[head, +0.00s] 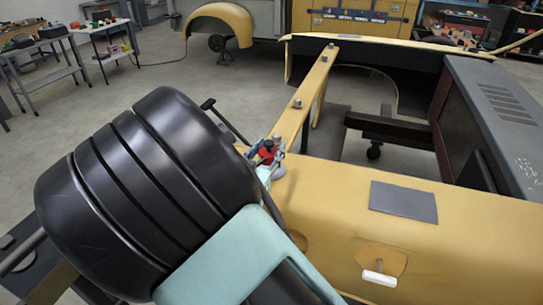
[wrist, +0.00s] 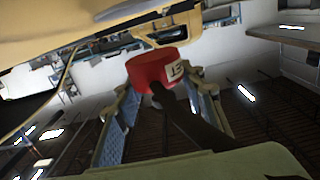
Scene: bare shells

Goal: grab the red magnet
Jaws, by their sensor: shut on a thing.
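The red magnet (wrist: 152,68) is a short red round block with a pale marked label, seen at my fingertips in the wrist view. A dark strip runs from it back between the fingers. My gripper (wrist: 160,88) is shut on it, with one light-blue finger on each side. In the head view the red magnet (head: 266,152) is a small red spot at my gripper (head: 269,156), by the left end of the yellow panel. My dark arm hides part of this area. I cannot tell whether the magnet touches the yellow surface.
The yellow panel (head: 330,215) carries a grey pad (head: 403,201) and a white-handled item (head: 380,278). A yellow beam (head: 314,90) with bolts runs away behind the gripper. A grey cabinet (head: 497,110) stands at right. Workbenches (head: 45,48) stand at far left, with open floor before them.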

